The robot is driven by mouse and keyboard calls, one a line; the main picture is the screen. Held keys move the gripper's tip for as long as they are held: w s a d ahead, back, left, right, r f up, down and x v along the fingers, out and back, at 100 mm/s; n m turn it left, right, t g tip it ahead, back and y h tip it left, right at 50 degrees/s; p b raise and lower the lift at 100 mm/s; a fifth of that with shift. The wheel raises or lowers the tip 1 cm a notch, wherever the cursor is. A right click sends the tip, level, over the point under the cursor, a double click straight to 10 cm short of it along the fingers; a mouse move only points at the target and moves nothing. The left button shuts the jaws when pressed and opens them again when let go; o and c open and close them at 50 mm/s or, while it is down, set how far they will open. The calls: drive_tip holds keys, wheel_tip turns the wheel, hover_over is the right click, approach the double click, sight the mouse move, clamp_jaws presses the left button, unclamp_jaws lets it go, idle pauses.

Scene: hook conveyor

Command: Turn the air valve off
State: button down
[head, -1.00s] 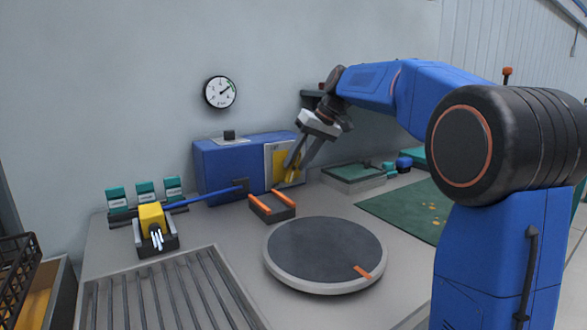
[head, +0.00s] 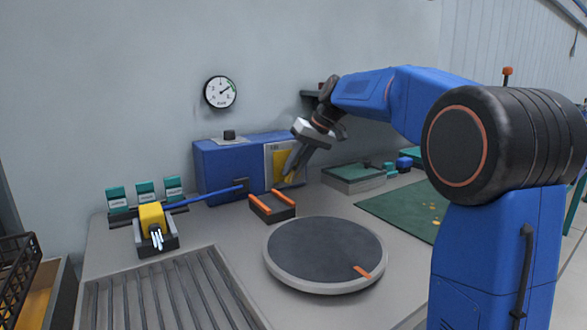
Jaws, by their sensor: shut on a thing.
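A blue box (head: 222,167) stands against the back wall, with a pale panel bearing a yellow plate (head: 279,165) at the right end of its front. My gripper (head: 288,172) is tilted down to the left, with its fingers close together at the yellow plate. It is shut on a small part there, seemingly the air valve's handle; the fingers hide it, so its angle cannot be told. A round white gauge (head: 220,92) hangs on the wall above the box, its needle pointing up and right.
An orange-edged black holder (head: 272,206) and a blue lever (head: 205,197) are in front of the box. A round turntable (head: 325,290) and a ribbed tray (head: 165,295) lie nearer. A green-topped box (head: 353,177) stands to the right, beside a green mat (head: 400,207).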

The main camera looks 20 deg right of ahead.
drive_tip(key=m+g+y, duration=0.1)
drive_tip(key=y, duration=0.3)
drive_tip(key=shift+d+f, duration=0.1)
drive_tip(key=shift+d, duration=0.05)
drive_tip(key=y, duration=0.2)
drive_tip(key=m+y, duration=0.1)
drive_tip(key=y, duration=0.2)
drive_tip(key=shift+m+g+y, duration=0.3)
drive_tip(key=shift+g, duration=0.1)
idle(0.5)
drive_tip(key=c, duration=1.6)
unclamp_jaws()
drive_tip(key=shift+c, duration=0.2)
drive_tip(key=v, duration=1.7)
drive_tip(key=shift+d+f, duration=0.15)
drive_tip(key=shift+d, duration=0.1)
